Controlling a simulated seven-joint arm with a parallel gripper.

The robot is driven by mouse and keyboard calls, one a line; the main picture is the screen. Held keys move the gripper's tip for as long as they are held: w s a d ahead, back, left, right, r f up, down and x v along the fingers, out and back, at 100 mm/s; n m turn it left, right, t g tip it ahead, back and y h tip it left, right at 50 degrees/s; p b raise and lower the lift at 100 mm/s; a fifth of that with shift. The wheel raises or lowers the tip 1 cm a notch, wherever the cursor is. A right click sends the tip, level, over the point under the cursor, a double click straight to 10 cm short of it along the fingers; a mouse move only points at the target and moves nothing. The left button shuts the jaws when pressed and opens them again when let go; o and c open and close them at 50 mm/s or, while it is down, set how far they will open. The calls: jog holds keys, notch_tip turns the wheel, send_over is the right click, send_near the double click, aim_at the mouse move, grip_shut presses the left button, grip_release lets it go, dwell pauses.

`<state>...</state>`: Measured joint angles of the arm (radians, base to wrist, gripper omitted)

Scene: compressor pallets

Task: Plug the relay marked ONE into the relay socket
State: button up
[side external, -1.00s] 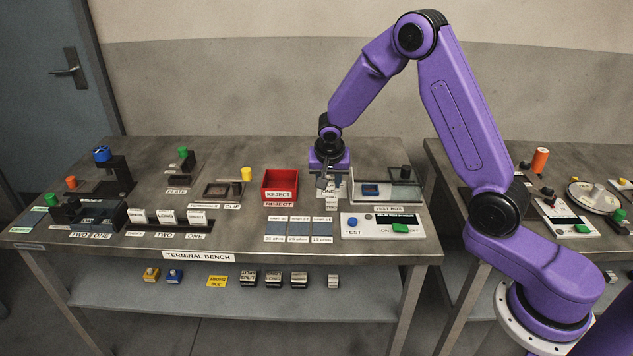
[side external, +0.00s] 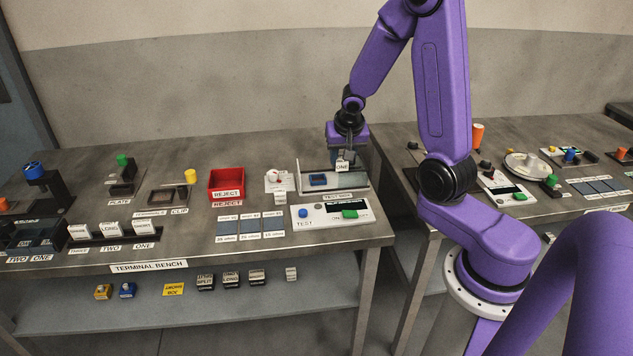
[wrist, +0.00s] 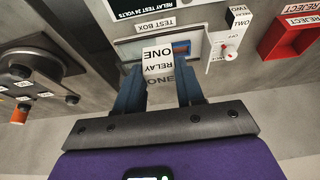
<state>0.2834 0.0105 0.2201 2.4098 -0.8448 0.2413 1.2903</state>
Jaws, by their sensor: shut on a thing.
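In the side view my gripper (side external: 343,158) is shut on the relay marked ONE (side external: 342,167) and holds it upright above the right part of the test box (side external: 362,186). In the wrist view the relay's white label (wrist: 158,66) reads ONE between the two blue fingers of my gripper (wrist: 160,88). The blue relay socket (side external: 318,180) sits in the test box, left of the held relay. In the wrist view the socket (wrist: 181,47) shows beside the relay and is partly hidden by relay and finger. The relay's underside is hidden.
A white panel with a red-marked knob (side external: 273,176) and a small block marked TWO (wrist: 238,17) stand beside the test box. The red REJECT bin (side external: 227,184) is farther left. The relay test panel (side external: 332,213) lies in front. The box's raised back wall is close behind.

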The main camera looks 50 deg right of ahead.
jog(key=shift+s+d, duration=0.2)
jog(key=shift+d, duration=0.3)
jog(key=shift+w+d+f, duration=0.2)
jog(key=shift+w, duration=0.05)
jog(key=w+d+f, duration=0.1)
jog(key=w+f, duration=0.2)
jog(key=w, duration=0.1)
jog(key=w+d+f, duration=0.2)
jog(key=w+f, duration=0.1)
jog(key=w, duration=0.1)
jog(key=w+d+f, duration=0.2)
jog(key=w+f, duration=0.1)
jog(key=w, duration=0.1)
jog(key=shift+f, duration=1.75)
jog(key=shift+f, duration=0.15)
jog(key=o, duration=1)
jog(key=shift+o, duration=0.2)
